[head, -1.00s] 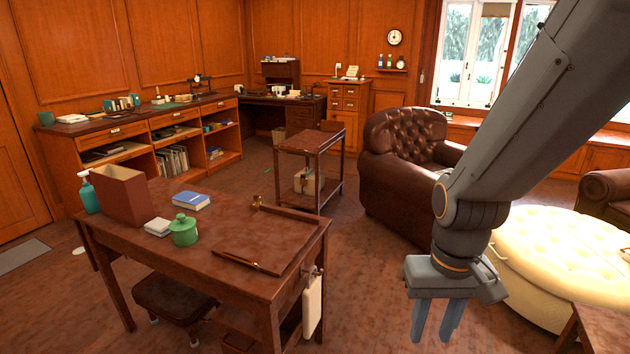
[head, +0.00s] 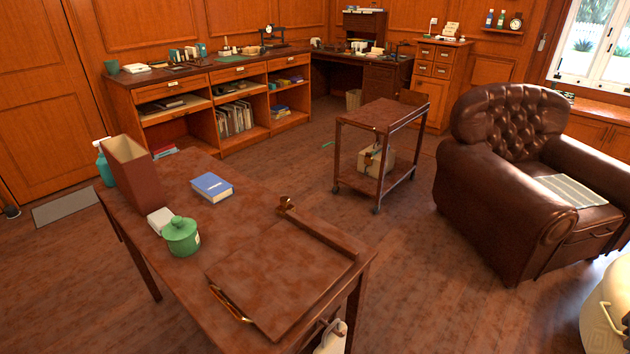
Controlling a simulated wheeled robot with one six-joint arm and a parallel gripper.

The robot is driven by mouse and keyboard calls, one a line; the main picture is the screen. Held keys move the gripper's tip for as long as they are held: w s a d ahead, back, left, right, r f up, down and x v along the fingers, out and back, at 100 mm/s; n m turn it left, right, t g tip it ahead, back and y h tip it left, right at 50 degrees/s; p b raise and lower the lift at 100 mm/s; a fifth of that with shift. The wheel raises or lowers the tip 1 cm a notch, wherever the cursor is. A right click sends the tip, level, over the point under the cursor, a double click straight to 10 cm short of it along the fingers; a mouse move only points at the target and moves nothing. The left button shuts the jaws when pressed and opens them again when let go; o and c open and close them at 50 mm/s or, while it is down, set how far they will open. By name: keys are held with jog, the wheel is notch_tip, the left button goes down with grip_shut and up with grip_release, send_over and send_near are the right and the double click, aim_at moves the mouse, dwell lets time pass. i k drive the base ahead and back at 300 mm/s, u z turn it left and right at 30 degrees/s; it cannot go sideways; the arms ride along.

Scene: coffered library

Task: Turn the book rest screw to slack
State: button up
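The book rest (head: 275,275) is a brown board lying on the right half of the wooden desk (head: 205,245). A raised strip (head: 325,232) runs along its far right side. A small brass fitting (head: 286,203), which looks like the screw, stands at the far end of that strip. It is too small to tell how tight it is or how it is turned. A brass-coloured slim piece (head: 230,304) lies along the board's near left edge. My gripper is out of view.
A trolley (head: 378,116) and leather armchair (head: 500,180) stand beyond, with open floor between desk and armchair.

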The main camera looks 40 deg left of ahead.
aim_at(285, 201)
jog(key=u, duration=0.2)
jog(key=i, duration=0.8)
jog(key=u, duration=1.3)
jog(key=i, duration=0.65)
jog(key=u, duration=0.7)
